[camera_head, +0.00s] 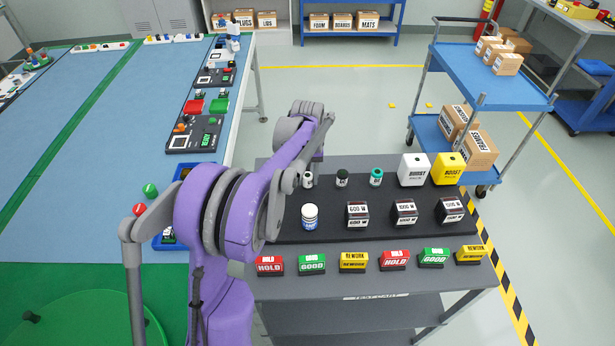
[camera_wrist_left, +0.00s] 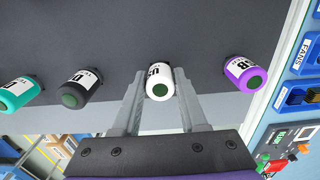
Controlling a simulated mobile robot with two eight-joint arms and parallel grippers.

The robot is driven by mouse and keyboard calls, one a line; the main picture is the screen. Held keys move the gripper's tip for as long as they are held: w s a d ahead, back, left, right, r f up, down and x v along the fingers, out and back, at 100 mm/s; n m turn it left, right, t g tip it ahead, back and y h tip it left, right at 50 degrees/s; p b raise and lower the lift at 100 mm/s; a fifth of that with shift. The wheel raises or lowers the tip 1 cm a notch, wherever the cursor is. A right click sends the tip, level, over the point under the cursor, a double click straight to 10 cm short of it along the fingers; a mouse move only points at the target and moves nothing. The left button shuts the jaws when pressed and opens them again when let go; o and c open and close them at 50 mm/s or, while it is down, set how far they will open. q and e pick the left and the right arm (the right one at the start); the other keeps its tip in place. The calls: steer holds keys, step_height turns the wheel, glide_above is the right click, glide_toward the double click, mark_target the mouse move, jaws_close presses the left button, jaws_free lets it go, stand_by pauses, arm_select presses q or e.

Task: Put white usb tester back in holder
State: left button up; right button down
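The white usb tester (camera_wrist_left: 160,80) is a small white cylinder with black lettering and a dark green end. In the left wrist view it is between the two fingers of my left gripper (camera_wrist_left: 160,88), which lie close against its sides. It also shows in the head view (camera_head: 308,181), upright at the left of the back row on the black holder (camera_head: 335,236), partly beside my arm. I cannot tell whether it is seated. Next to it stand a black tester (camera_head: 342,178) and a teal tester (camera_head: 376,177). A purple tester (camera_wrist_left: 244,73) shows in the wrist view. My right gripper is out of sight.
White (camera_head: 414,171) and yellow (camera_head: 449,169) boost blocks stand at the back right. A white-and-blue cylinder (camera_head: 309,217) and several dark boxes form the front row. Red, green and yellow sign blocks line the near edge. A blue trolley (camera_head: 520,91) stands beyond.

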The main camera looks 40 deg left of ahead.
arm_select(q)
steer(key=o, duration=0.4)
steer(key=shift+f, duration=0.15)
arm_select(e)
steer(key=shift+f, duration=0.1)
